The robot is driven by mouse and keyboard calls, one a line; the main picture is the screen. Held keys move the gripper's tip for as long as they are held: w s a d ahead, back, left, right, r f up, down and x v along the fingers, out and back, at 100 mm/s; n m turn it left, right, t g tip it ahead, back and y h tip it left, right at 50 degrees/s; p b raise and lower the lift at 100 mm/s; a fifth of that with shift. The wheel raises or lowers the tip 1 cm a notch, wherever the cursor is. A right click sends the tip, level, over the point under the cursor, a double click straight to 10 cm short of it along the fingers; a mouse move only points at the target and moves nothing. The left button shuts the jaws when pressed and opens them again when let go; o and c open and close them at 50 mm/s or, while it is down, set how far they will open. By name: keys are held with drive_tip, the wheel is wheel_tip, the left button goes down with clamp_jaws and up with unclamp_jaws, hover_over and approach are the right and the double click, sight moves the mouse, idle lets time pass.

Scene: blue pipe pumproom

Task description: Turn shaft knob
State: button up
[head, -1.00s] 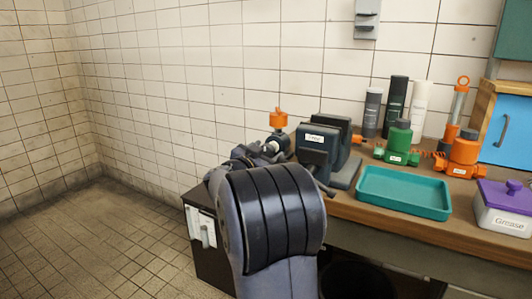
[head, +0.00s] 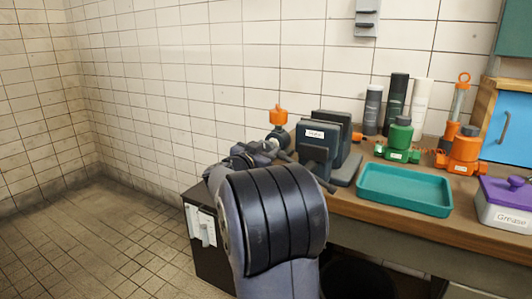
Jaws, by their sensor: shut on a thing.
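An orange knob (head: 278,114), which I take to be the shaft knob, stands upright above a short grey stem, left of the dark vise (head: 326,134) at the bench's left end. My gripper (head: 282,154) is just below the knob and beside the vise. My arm covers most of it, so its fingertips are hard to make out. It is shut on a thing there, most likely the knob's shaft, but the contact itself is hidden.
A teal tray (head: 404,189) lies on the wooden bench, with a green pump (head: 399,138), an orange pump (head: 464,149) and several bottles behind it. A grease box (head: 505,203) stands at the right. Tiled floor is free at left.

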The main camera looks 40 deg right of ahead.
drive_tip(key=shift+f+n+b, duration=0.25)
drive_tip(key=shift+n+b, duration=0.75)
drive_tip(key=shift+b, duration=0.15)
drive_tip(key=shift+r+n+b, duration=0.15)
drive_tip(key=shift+n+b, duration=0.9)
drive_tip(key=shift+n, duration=0.75)
drive_tip(key=o, duration=1)
drive_tip(key=v, duration=1.1)
drive_tip(key=shift+w, duration=0.1)
